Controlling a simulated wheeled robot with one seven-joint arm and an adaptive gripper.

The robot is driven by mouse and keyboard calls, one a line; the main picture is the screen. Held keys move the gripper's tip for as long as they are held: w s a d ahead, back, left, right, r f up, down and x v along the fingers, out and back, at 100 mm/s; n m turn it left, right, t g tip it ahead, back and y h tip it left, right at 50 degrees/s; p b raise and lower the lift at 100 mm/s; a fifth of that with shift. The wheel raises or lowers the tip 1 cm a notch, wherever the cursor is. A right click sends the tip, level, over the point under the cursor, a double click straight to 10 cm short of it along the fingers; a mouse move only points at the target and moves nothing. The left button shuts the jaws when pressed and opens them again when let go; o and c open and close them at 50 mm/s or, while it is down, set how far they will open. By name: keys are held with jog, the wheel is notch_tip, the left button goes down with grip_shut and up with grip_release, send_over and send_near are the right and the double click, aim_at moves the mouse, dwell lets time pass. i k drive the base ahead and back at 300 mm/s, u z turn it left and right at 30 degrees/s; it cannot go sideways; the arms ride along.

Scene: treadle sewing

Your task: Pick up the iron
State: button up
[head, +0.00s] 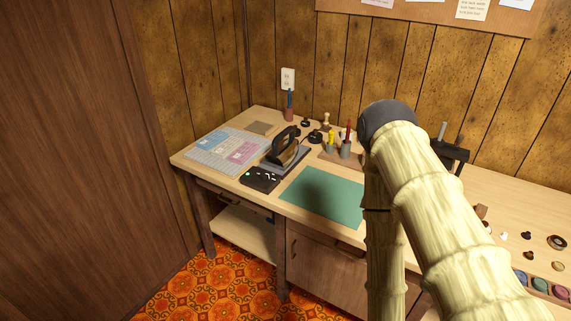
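The iron (286,150) has a dark handle and a brownish metal body. It stands on a dark flat rest (298,160) on the wooden workbench (262,196), left of the green cutting mat. Nothing is touching it. My pale, ridged arm rises across the right of the head view to a dark joint, and another pale section hangs down from there. My gripper does not show in this view, so its state is hidden.
A green mat (325,195) lies bare right of the iron. A black tray (260,178) is in front, and a gridded board with patterned sheets (216,150) is to the left. Pen cups (345,150) stand behind. Small round items (556,242) lie far right.

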aim_at(282, 155)
jog(key=u, duration=0.6)
jog(key=i, duration=1.05)
jog(key=z, duration=0.15)
